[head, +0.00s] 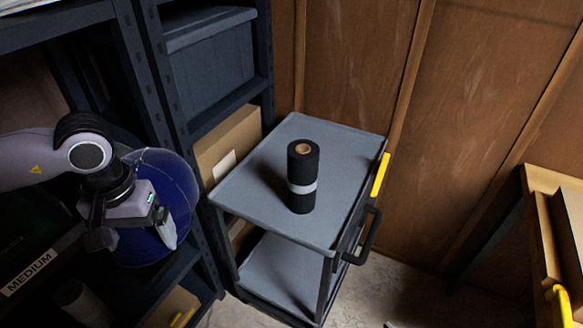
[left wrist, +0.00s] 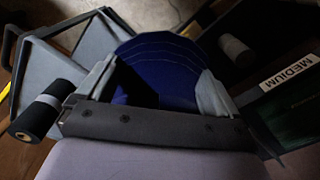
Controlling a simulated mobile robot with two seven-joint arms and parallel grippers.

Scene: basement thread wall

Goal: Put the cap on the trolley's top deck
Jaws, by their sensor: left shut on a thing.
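The cap (head: 180,195) is dark blue with pale stitched lines. My left gripper (head: 138,232) is shut on the cap and holds it tilted in front of the shelf rack, left of the trolley. In the left wrist view the cap (left wrist: 160,62) sits between the two grey fingers of the gripper (left wrist: 155,92). The trolley's grey top deck (head: 343,150) is right of the gripper and apart from the cap. It also shows at the left of the left wrist view (left wrist: 52,62). My right gripper is in neither view.
A black roll with a grey band (head: 302,178) stands upright near the middle of the deck, with bare deck around it. The dark shelf rack (head: 165,95) and a cardboard box (head: 232,140) border the trolley's left. A yellow-edged wooden unit (head: 545,225) stands at the right.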

